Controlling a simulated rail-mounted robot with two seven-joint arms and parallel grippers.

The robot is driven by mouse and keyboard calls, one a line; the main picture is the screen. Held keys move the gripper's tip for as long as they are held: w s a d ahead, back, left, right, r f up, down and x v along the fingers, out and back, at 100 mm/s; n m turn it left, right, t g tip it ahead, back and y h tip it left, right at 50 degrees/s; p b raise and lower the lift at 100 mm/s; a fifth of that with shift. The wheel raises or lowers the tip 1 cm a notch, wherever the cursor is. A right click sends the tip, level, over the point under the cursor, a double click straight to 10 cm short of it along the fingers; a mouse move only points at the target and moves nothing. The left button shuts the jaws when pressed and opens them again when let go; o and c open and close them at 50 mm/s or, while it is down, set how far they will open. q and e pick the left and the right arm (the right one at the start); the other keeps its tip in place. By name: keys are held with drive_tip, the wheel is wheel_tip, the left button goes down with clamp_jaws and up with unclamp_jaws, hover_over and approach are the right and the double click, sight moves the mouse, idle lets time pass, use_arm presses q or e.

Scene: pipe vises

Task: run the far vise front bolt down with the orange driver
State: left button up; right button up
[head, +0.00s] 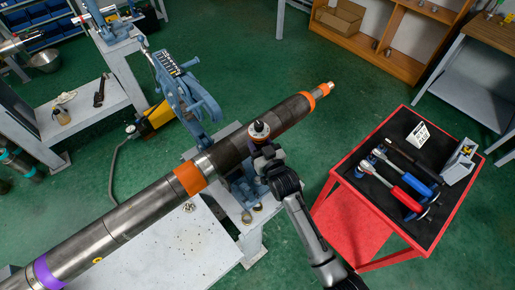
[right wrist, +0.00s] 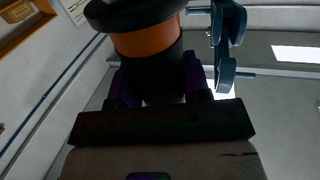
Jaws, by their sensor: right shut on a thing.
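My right gripper (head: 262,150) is shut on the orange driver (head: 259,130), a black-and-orange tool held upright beside the long dark pipe (head: 140,214). The right wrist view shows the driver's orange band (right wrist: 150,40) and black ends between my purple fingers (right wrist: 155,85). The blue vise (head: 242,186) sits under the pipe, just left of my gripper; its raised blue upper part (head: 190,100) stands behind the pipe. A blue vise part (right wrist: 228,40) also shows at the right in the wrist view. The front bolt is hidden, so I cannot tell whether the driver touches it. My left gripper is out of view.
A red cart (head: 345,213) at right carries a red-handled tool (head: 405,200), a blue-handled tool (head: 417,184), a white sign (head: 418,134) and a grey box (head: 459,163). A pale bench (head: 170,255) lies below the pipe. Green floor is open behind.

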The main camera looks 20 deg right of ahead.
drive_tip(key=shift+w+d+f, duration=0.1)
drive_tip(key=shift+w+f, duration=0.15)
drive_tip(key=shift+f, duration=0.45)
drive_tip(key=shift+w+a+f, duration=0.1)
drive_tip(key=shift+w+f, duration=0.2)
drive_tip(key=shift+f, duration=0.35)
drive_tip(key=shift+w+d+f, duration=0.1)
drive_tip(key=shift+w+f, duration=0.15)
drive_tip(key=shift+f, duration=0.45)
drive_tip(key=shift+p, duration=0.35)
drive_tip(key=shift+f+b, duration=1)
drive_tip(key=shift+f, duration=0.65)
